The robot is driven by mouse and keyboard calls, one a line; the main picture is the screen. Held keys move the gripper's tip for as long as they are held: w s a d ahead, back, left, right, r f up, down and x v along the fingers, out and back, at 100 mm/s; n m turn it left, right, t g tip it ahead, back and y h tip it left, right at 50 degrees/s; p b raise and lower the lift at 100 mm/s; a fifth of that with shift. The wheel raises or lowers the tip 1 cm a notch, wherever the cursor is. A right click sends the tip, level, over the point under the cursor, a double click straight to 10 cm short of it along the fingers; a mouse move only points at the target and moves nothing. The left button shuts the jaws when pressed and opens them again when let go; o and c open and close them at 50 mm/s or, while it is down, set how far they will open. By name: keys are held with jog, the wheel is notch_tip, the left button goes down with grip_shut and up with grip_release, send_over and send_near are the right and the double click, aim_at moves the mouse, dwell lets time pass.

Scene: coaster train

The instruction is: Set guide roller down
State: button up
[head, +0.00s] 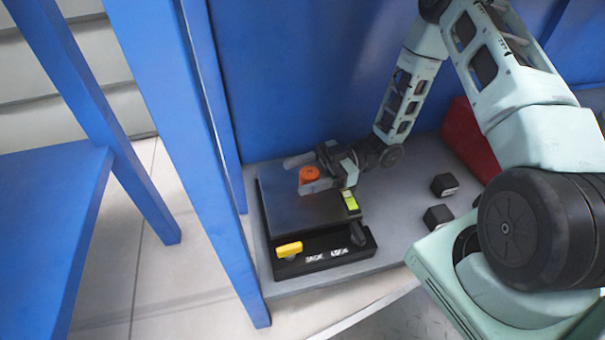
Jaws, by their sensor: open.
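The orange-red round piece, which looks like the guide roller (310,174), stands on the dark flat plate (293,216) in the head view. My gripper (302,173) is open, with one finger on the far side of the roller and one on the near side. The near finger partly covers the roller's lower part. I cannot tell whether either finger touches it.
A black tray (325,254) in front of the plate holds a yellow part (289,249). A yellow-green item (350,200) lies at the plate's right edge. Two black blocks (445,185) and a red box (468,138) are to the right. Blue posts (190,150) stand at left.

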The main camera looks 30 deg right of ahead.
jog(key=d+p, duration=0.5)
jog(key=d, duration=0.6)
jog(key=shift+s+d, duration=0.2)
jog(key=shift+d, duration=0.2)
jog(key=shift+s, duration=0.15)
